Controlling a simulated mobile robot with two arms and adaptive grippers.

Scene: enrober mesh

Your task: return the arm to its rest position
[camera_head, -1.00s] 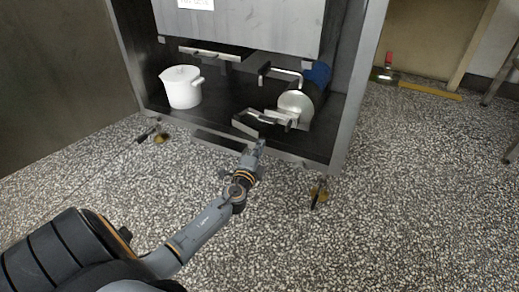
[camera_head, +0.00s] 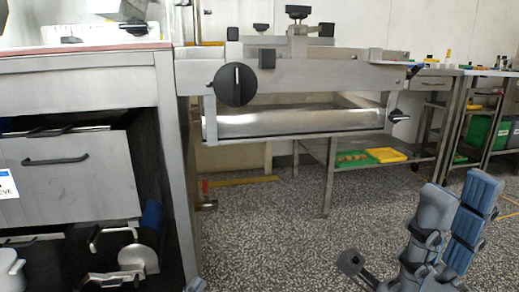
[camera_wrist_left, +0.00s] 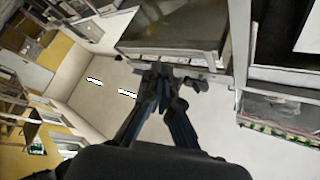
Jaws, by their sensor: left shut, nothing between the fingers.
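My left gripper shows in the left wrist view (camera_wrist_left: 163,78), its dark fingers together with nothing visible between them. Behind the fingertips in that view is the lower edge of a steel unit (camera_wrist_left: 175,30), seen tilted; I cannot tell the distance between them. In the head view a small grey tip at the bottom edge, beside the cabinet leg, may be part of my left arm. My right gripper (camera_head: 400,222) stands at the lower right of the head view, its fingers with blue pads spread apart, empty. The left arm itself is mostly out of view.
A steel machine with a black knob (camera_head: 235,85) and roller fills the middle. A steel cabinet (camera_head: 80,178) stands left, with a white pot (camera_head: 10,272) and a metal cylinder (camera_head: 138,258) low inside. A yellow tray (camera_head: 386,155) sits on a shelf behind. Speckled floor (camera_head: 285,235) is open.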

